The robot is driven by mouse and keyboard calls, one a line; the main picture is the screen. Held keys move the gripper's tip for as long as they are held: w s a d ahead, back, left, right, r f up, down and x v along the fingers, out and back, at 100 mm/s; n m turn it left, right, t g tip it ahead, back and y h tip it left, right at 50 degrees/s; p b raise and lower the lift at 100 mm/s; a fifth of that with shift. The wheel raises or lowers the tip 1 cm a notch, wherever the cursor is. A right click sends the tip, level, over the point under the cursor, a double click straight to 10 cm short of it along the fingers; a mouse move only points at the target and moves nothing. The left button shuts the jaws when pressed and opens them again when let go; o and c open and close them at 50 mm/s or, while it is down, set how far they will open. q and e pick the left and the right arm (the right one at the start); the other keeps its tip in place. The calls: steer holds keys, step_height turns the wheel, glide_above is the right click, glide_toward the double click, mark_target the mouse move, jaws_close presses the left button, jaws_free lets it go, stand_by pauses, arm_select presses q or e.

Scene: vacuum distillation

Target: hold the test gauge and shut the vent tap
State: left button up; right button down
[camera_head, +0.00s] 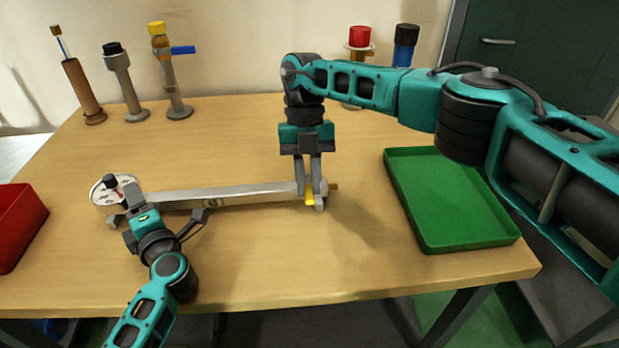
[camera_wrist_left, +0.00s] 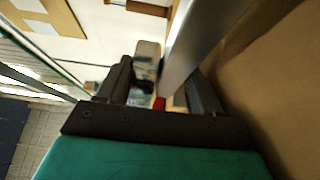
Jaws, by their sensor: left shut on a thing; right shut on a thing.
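The test gauge (camera_head: 101,192), a round white dial, is at the left end of a long silver bar (camera_head: 235,194) lying on the table. My left gripper (camera_head: 130,202) is shut on the gauge's end of the assembly, its fingers partly covering the dial. In the left wrist view the silver bar (camera_wrist_left: 190,45) runs between my left fingers (camera_wrist_left: 163,88). The vent tap (camera_head: 309,202), with a yellow handle, is at the bar's right end. My right gripper (camera_head: 315,188) points down and is shut on the tap. The fingers hide part of the tap, so its exact angle is unclear.
An empty green tray (camera_head: 455,200) is at the right and a red bin (camera_head: 16,225) at the left edge. Several upright posts with coloured tops, one yellow (camera_head: 158,29), stand along the back. The table's front middle (camera_head: 270,255) is clear.

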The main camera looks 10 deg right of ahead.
arm_select(q)
steer(key=shift+d, duration=0.1)
arm_select(e)
steer(key=shift+a, duration=0.1)
steer(key=c, duration=1)
jaws_free()
steer(key=shift+c, duration=0.2)
steer(key=shift+v, duration=3.8)
arm_select(q)
steer(key=o, duration=1.7)
arm_select(e)
steer(key=shift+s, duration=0.1)
arm_select(q)
steer(key=shift+s, duration=0.1)
steer(key=shift+f, duration=0.1)
